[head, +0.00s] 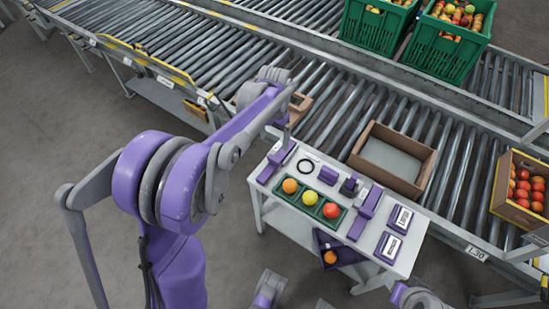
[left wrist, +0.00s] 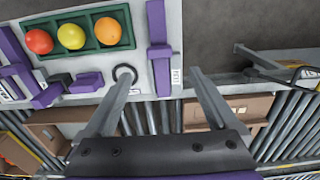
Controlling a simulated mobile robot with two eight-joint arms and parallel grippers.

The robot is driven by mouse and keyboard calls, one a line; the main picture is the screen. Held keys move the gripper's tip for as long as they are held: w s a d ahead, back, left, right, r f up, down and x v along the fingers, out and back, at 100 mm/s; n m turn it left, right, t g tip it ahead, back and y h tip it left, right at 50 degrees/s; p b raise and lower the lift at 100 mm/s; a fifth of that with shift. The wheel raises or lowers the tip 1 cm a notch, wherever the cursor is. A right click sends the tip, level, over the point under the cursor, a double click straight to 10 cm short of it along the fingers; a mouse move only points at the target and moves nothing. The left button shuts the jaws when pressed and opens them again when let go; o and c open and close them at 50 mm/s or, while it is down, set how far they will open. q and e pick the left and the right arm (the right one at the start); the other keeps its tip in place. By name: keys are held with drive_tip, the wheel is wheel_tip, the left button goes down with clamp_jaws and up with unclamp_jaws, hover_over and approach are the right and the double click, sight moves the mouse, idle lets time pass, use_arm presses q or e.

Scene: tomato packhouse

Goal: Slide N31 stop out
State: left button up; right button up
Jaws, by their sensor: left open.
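A purple slide stop (head: 277,160) with a small white label lies along the left end of the white table (head: 255,197). I cannot read the label surely as N31. In the left wrist view this stop (left wrist: 157,30) is a long purple bar with a short crosspiece. My left gripper (head: 287,138) is over the table's far left corner. In the left wrist view its two fingers (left wrist: 164,72) are wide apart, with the bar's labelled end between them in the picture. Whether they touch it is unclear.
A green tray (head: 300,203) holds an orange, a yellow and a red fruit. Another purple slide (head: 365,210), a black ring (head: 309,165) and labelled purple blocks (head: 388,247) share the table. A cardboard box (head: 424,177) sits on the roller conveyor (head: 335,112) behind.

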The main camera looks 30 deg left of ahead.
sight(274, 158)
use_arm(q)
wheel_tip(274, 158, down, 10)
drive_tip(key=shift+f+b, duration=0.15)
drive_tip(key=shift+b, duration=0.75)
clamp_jaws()
